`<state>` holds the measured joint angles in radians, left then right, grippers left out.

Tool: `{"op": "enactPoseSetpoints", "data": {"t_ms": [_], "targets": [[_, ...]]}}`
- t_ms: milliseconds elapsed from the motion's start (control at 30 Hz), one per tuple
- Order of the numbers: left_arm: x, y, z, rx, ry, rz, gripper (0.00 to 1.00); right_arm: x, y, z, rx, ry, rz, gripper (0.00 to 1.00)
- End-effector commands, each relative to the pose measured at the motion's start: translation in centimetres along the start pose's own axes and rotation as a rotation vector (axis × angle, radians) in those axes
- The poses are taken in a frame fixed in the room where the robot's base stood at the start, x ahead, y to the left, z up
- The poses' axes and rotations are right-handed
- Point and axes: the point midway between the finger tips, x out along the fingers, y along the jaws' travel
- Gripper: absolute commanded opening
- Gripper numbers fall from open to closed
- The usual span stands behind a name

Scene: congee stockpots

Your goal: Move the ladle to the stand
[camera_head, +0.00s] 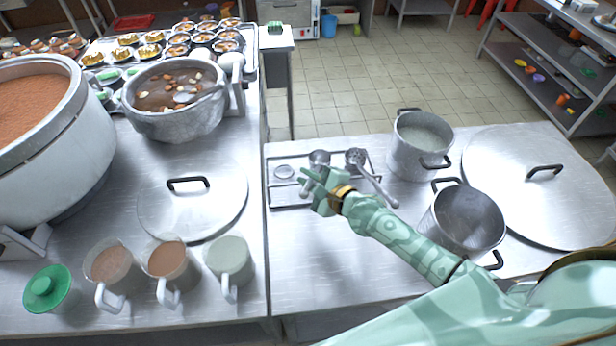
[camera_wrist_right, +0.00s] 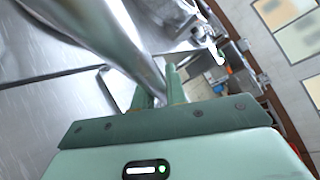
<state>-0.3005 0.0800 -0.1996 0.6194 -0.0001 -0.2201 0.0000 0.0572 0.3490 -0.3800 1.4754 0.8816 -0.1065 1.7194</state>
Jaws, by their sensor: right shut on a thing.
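My right gripper (camera_head: 318,184) is over the wire stand (camera_head: 270,190) on the right-hand steel table. It is shut on the ladle, whose metal bowl (camera_head: 319,158) shows just beyond the fingers. In the right wrist view a wide shiny metal piece, which looks like the ladle (camera_wrist_right: 112,42), runs down to the fingers (camera_wrist_right: 158,92). I cannot tell whether the ladle touches the stand. A perforated skimmer (camera_head: 356,157) lies on the stand's right part, its handle reaching right past the frame. My left gripper is not in view.
Two steel pots, one with pale contents (camera_head: 424,140) and one darker (camera_head: 467,217), stand right of the stand near a large lid (camera_head: 545,200). On the left table are a stew pot (camera_head: 175,122), a lid (camera_head: 215,205) and several mugs.

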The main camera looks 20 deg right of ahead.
Motion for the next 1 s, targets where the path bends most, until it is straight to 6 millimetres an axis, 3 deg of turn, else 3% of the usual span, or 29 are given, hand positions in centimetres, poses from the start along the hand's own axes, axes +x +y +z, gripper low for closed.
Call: {"op": "enactPoseSetpoints", "data": {"t_ms": [433, 467, 533, 833, 1000], "targets": [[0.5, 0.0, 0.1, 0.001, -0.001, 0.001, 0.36, 0.2, 0.5, -0.4, 0.000, -0.001, -0.001, 0.00], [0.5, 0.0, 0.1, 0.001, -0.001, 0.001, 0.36, 0.2, 0.5, -0.3, 0.000, -0.001, -0.001, 0.19], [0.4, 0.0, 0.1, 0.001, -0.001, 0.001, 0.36, 0.2, 0.5, -0.3, 0.000, -0.001, -0.001, 0.39], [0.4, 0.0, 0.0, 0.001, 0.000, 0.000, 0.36, 0.0, 0.5, -0.4, 0.001, 0.000, 0.001, 0.39], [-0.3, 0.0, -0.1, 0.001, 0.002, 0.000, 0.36, -1.9, 0.5, -0.3, 0.000, 0.001, 0.002, 0.39]]}}
